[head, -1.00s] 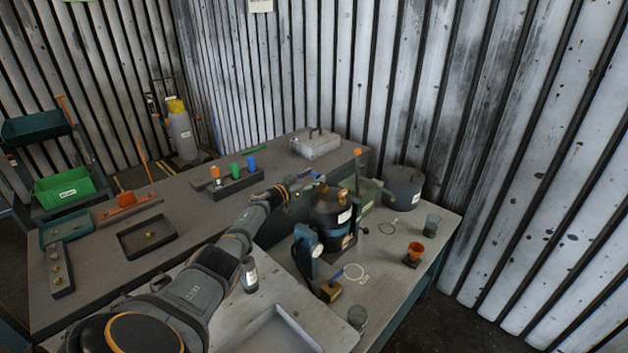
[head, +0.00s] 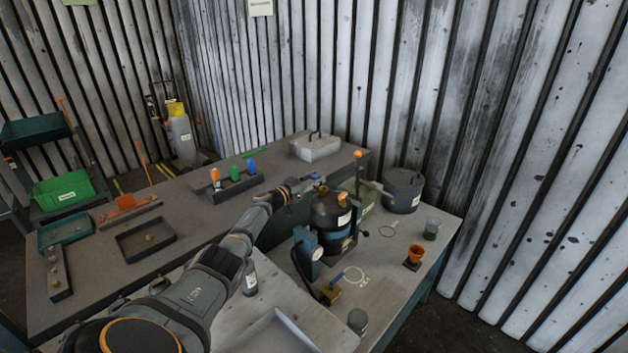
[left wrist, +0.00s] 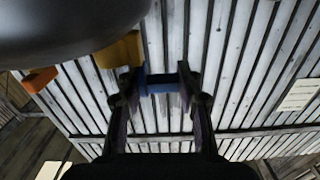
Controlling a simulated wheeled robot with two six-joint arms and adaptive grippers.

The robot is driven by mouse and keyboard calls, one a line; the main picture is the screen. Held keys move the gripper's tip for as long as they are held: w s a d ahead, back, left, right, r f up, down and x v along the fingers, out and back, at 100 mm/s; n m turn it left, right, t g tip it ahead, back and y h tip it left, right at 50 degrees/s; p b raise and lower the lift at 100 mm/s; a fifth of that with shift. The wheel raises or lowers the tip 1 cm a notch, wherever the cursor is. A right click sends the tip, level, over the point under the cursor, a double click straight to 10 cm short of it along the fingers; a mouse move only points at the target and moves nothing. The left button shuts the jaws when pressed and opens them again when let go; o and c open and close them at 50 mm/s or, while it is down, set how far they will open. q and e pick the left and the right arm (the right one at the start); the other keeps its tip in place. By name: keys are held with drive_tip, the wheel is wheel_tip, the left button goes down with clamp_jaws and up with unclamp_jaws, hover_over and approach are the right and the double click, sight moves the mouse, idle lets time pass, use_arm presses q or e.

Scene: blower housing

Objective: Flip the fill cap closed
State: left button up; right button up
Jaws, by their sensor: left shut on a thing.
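The dark blower housing (head: 326,212) stands upright on the right-hand bench, with a brass filler piece (head: 322,190) and an orange part (head: 343,196) on top. In the left wrist view the housing's dark curved body (left wrist: 70,25) fills the upper left, with the brass piece (left wrist: 122,50) and orange part (left wrist: 40,80) beside it. My left gripper (head: 308,184) is at the housing's upper left side. In the left wrist view its fingers (left wrist: 160,90) are shut on a blue piece (left wrist: 160,82), apparently the fill cap, close to the brass piece. Its hinge is not clear. My right gripper is out of view.
A lidded grey pot (head: 403,190) stands behind the housing. An orange cup (head: 415,254) and a grey cup (head: 431,228) stand right of it. A dark bottle (head: 250,280) stands by my left arm. A pale tray (head: 272,332) lies in front.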

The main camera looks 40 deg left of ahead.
use_arm(q)
drive_tip(key=shift+r+m, duration=0.15)
drive_tip(key=shift+m, duration=0.15)
drive_tip(key=shift+d+r+m, duration=0.15)
drive_tip(key=shift+d+m, duration=0.1)
drive_tip(key=shift+m, duration=0.65)
drive_tip(key=shift+d+r+m, duration=0.1)
drive_tip(key=shift+d+m, duration=0.15)
drive_tip(key=shift+m, duration=0.75)
drive_tip(key=shift+d+r+m, duration=0.1)
drive_tip(key=shift+d+m, duration=0.15)
drive_tip(key=shift+m, duration=1.05)
drive_tip(key=o, duration=1)
drive_tip(key=shift+s, duration=0.1)
drive_tip(key=shift+o, duration=0.2)
drive_tip(key=shift+f, duration=0.1)
